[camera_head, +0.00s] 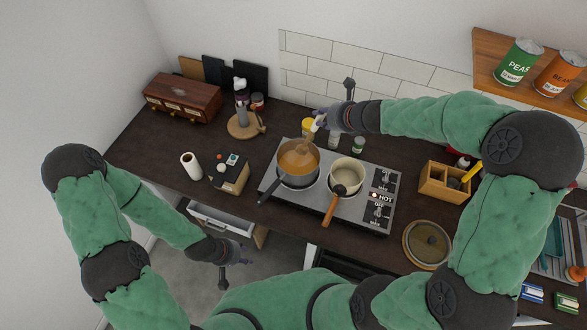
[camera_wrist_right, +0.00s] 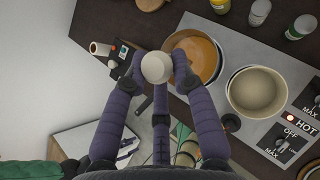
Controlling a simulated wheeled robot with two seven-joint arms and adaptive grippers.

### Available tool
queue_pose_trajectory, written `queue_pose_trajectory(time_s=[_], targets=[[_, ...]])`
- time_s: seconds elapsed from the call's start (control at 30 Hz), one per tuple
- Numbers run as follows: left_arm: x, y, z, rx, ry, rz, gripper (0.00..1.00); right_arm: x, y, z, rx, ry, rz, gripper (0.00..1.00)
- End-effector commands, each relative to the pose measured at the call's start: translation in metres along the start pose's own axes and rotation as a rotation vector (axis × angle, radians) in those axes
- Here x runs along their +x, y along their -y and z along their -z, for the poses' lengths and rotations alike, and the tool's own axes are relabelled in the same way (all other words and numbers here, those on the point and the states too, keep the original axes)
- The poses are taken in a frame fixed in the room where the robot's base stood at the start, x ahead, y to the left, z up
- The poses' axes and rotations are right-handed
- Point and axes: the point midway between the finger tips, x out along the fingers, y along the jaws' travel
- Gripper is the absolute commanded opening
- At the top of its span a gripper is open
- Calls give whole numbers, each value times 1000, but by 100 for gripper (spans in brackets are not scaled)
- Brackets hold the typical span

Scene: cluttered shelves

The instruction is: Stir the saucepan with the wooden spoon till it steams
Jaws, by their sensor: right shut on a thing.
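A dark saucepan (camera_head: 284,181) of orange-brown liquid stands on the left of the hob; it also shows in the right wrist view (camera_wrist_right: 216,62). A cream-filled pot (camera_head: 358,161) with a wooden handle (camera_head: 330,210) stands to its right. I see no steam. My right gripper (camera_head: 319,123) is above the dark pan's far side, shut on a pale, round-ended thing (camera_wrist_right: 156,67).
The hob (camera_head: 380,185) has knobs and a lit HOT label on its right. Jars (camera_head: 358,145) stand behind it. A wooden caddy (camera_head: 440,185) and round lid (camera_head: 427,245) lie right. A box (camera_head: 230,175) and paper roll (camera_head: 191,165) stand left. A drawer (camera_head: 220,222) is open.

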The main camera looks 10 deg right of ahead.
Motion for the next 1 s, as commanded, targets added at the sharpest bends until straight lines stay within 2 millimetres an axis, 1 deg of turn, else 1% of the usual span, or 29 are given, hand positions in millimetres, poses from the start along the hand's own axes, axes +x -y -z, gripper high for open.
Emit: queue_pose_trajectory(time_s=[0.33,0.47,1.0], targets=[[0,0,0,0,0,0,40,0,0,0,0,0,0,0],[-4,-1,0,0,0,0,40,-3,0,-3,0,0,0,0],[-45,-16,-2,0,0,0,40,-33,-5,-37,0,0,0,0]])
